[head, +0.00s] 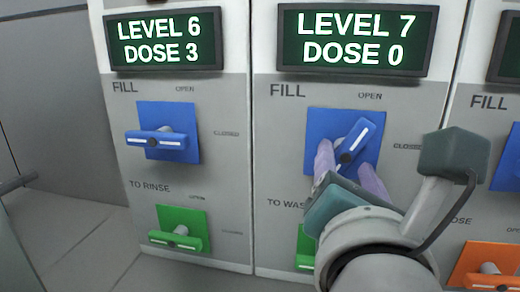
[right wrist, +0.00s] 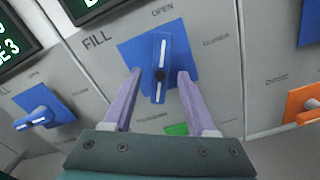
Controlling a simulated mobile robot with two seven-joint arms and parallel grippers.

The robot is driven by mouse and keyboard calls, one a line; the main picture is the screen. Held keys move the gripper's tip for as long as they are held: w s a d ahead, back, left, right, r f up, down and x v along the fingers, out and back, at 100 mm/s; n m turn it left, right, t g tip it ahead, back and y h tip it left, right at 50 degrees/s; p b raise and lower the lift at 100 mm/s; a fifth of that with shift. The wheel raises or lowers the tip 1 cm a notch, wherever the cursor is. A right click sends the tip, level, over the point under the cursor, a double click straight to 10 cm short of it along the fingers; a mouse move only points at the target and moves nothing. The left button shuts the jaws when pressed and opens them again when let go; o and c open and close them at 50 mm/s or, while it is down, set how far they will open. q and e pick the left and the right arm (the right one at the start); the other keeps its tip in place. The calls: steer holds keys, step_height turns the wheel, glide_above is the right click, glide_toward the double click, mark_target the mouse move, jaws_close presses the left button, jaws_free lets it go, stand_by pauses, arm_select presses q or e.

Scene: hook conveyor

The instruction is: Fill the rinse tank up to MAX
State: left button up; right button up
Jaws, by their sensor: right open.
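The middle panel's display (head: 355,40) reads LEVEL 7, DOSE 0. Below it, the blue FILL handle (head: 363,137) sits on a blue plate and is tilted between the OPEN mark above and the CLOSED mark at right. My right gripper (head: 345,160) is at this handle. In the right wrist view its open fingers stand on either side of the handle (right wrist: 161,52), with gaps showing. The left panel's display (head: 163,40) reads LEVEL 6, DOSE 3; its blue FILL handle (head: 155,140) lies level, towards CLOSED. No tank name or MAX mark shows. My left gripper is out of view.
A green TO RINSE handle (head: 176,240) is low on the left panel, lying nearly level. Another green plate (head: 305,247) on the middle panel is mostly hidden by my arm. An orange DOSE handle (head: 490,281) is at lower right. Floor is free at left.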

mark_target(344, 158)
steer(key=shift+x, duration=1.55)
jaws_close()
